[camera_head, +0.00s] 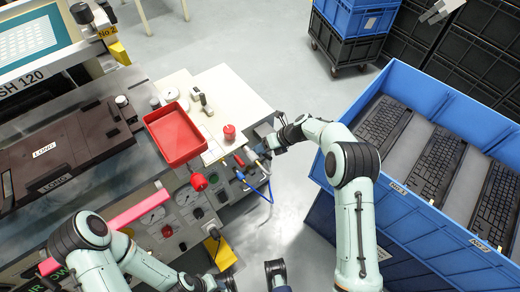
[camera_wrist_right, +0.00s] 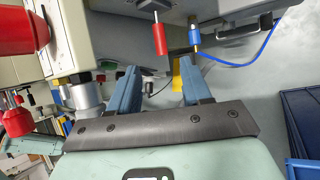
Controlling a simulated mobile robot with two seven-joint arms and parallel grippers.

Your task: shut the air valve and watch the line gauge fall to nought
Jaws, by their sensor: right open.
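My right gripper (camera_head: 262,140) is at the right side of the machine's front panel. In the right wrist view its two blue fingers (camera_wrist_right: 157,88) stand apart with nothing between them. Just beyond the fingertips hang a red lever-like handle (camera_wrist_right: 158,38) and a blue fitting (camera_wrist_right: 194,36) with a brass end and a blue hose; I cannot tell which is the air valve.
A red tray (camera_head: 176,133) and a red mushroom button (camera_head: 229,132) are on the machine top. Another red button (camera_head: 198,182) is on the panel. A blue crate (camera_head: 397,185) of keyboards stands right of my right arm.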

